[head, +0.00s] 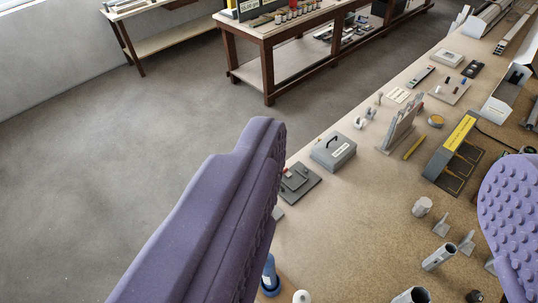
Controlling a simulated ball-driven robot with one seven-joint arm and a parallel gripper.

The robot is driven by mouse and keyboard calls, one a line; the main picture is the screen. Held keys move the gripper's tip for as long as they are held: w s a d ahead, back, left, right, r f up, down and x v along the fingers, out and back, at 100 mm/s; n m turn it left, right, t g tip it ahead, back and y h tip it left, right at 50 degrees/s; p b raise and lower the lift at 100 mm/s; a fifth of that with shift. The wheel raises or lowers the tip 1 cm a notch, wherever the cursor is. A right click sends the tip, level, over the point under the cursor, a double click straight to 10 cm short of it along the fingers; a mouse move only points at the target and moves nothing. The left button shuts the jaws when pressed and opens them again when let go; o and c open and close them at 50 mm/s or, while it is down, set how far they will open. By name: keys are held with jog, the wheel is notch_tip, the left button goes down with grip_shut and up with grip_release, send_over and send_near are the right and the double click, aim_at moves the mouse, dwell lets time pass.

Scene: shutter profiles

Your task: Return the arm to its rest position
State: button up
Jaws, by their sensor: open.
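My gripper (385,190) shows in the head view as two purple fingers. The long left finger reaches up from the bottom middle, and the studded right finger enters at the right edge. The fingers are wide apart, and nothing is held between them. They are over the near part of a long tan workbench (335,245), seen from above. The rest of my arm is out of view.
On the bench are a grey box with a handle (333,151), a grey and yellow fixture (455,150), an upright grey rack (402,125), a blue bottle (270,275) and several grey cylindrical parts. Open grey floor (90,190) lies left; another wooden bench (290,40) stands behind.

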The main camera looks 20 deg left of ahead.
notch_tip(320, 180, down, 23)
jog(key=b, duration=2.3)
